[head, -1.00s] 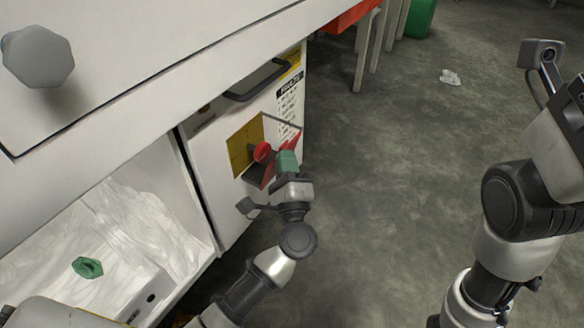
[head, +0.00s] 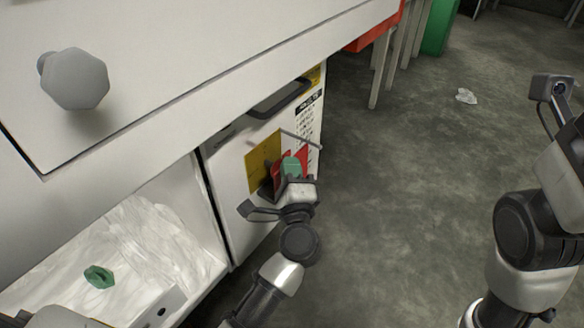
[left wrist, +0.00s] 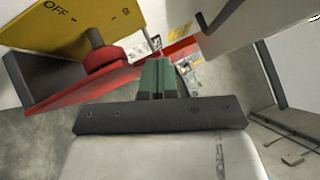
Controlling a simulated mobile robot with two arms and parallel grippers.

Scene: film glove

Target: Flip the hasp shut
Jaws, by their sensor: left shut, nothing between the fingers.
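On the white cabinet door is a yellow plate (head: 262,165), marked OFF in the left wrist view (left wrist: 75,35). A red knob (left wrist: 104,62) stands on it there; in the head view it is hidden behind my gripper. Red flat metal (left wrist: 85,92), apparently part of the hasp, runs below and beside the knob; red also shows beside the fingers in the head view (head: 279,160). I cannot tell whether it touches them. My left gripper (head: 291,168) is shut and empty, its green fingertips (left wrist: 158,78) close to the red parts. My right gripper's fingers are out of frame.
A dark handle (head: 280,98) juts from the door above the plate, with a thin grey bar (head: 300,140) below it. The white worktop (head: 200,60) overhangs. An open compartment at left holds a green nut-like piece (head: 98,276).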

